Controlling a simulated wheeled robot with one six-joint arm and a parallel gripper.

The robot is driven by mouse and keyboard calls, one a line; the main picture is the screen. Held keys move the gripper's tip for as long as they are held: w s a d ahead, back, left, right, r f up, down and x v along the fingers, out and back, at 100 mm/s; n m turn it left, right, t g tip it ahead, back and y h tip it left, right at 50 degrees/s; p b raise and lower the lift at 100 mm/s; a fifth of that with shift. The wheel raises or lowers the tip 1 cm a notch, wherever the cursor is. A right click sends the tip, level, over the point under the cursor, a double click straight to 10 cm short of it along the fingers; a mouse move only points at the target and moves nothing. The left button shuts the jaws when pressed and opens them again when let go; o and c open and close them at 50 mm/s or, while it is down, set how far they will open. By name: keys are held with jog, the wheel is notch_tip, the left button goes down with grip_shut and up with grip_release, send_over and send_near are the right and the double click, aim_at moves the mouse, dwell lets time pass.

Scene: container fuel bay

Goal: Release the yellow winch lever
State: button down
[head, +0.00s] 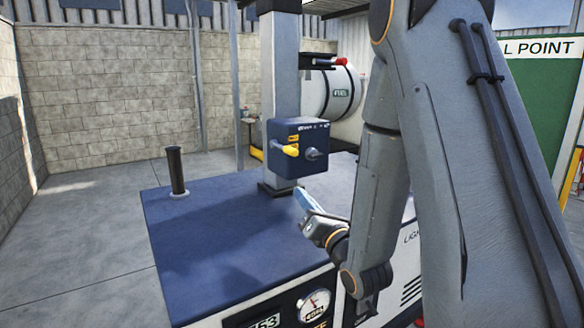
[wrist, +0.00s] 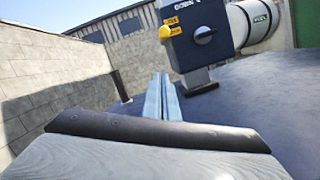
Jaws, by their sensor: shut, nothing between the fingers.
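The yellow winch lever (head: 289,150) sticks out to the left on the front of a dark blue box (head: 312,138) mounted on a grey post. In the wrist view the yellow lever (wrist: 170,28) shows at the top, beside a dark round knob (wrist: 203,35) on the same box (wrist: 222,45). My gripper (head: 304,203) is below and in front of the box, above the blue top, apart from the lever.
The blue cabinet top (head: 215,240) is mostly bare. A short black upright post (head: 177,172) stands at its left. The grey post (head: 281,75) rises behind the box. A gauge (head: 314,305) is on the cabinet's front.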

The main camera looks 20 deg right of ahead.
jog(key=shift+w+a+b, duration=0.1)
jog(key=shift+w+b, duration=0.6)
jog(key=shift+b, duration=1.35)
jog(key=shift+w+b, duration=0.15)
jog(key=shift+b, duration=0.7)
jog(key=b, duration=0.5)
jog(key=shift+w+a+r, duration=0.1)
jog(key=shift+w+a, duration=0.05)
jog(key=shift+w, duration=0.15)
jog(key=p, duration=0.3)
send_near(283, 148)
jog(key=w+a+f, duration=0.1)
jog(key=w+f, duration=0.1)
jog(key=w, duration=0.1)
jog(key=shift+w+d+r, duration=0.1)
jog(key=shift+w+r, duration=0.1)
jog(key=shift+r, duration=0.2)
